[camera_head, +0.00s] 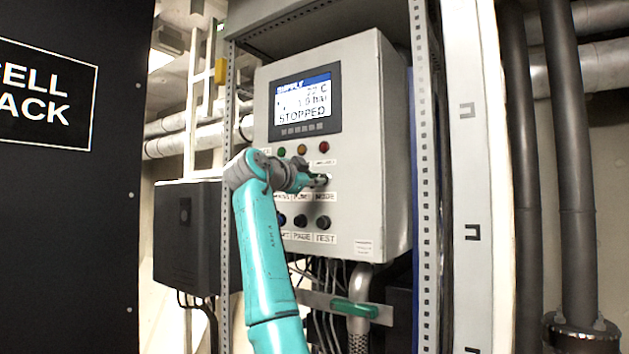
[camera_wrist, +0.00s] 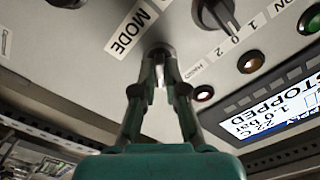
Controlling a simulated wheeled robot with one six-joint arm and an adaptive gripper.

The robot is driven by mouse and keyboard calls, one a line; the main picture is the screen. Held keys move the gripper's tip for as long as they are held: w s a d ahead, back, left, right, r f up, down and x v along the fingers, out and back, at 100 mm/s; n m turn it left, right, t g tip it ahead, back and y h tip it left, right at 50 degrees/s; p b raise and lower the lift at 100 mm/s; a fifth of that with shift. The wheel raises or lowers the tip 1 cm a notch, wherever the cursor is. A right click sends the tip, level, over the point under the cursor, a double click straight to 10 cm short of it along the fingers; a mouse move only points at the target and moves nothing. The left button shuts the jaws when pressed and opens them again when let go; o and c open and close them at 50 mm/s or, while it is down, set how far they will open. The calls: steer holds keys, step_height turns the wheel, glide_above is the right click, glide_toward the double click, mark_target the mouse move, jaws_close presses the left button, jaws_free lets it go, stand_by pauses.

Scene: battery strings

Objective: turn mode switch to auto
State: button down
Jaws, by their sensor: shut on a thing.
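The mode switch is a dark knob (camera_wrist: 161,50) beside the label MODE (camera_wrist: 131,33) in the wrist view. My gripper (camera_wrist: 160,62) is shut on this knob, with one finger on each side. The fingers hide most of the knob, so its pointer position cannot be told. In the head view my gripper (camera_head: 320,182) reaches the grey control panel (camera_head: 355,110) from the left, just above the MODE label (camera_head: 325,197). A small position label (camera_wrist: 198,70) by the knob is too small to read.
Another selector knob (camera_wrist: 214,12) marked 1 0 2 sits beside the mode switch. Indicator lamps (camera_head: 302,150) and a screen reading STOPPED (camera_head: 304,103) are above. Several dark buttons (camera_head: 323,222) are below. A perforated rack post (camera_head: 428,180) stands at the right.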

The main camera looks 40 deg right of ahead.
stand_by(0.4)
steer(key=c, duration=1.2)
jaws_free()
steer(key=shift+a, duration=0.1)
steer(key=v, duration=1.2)
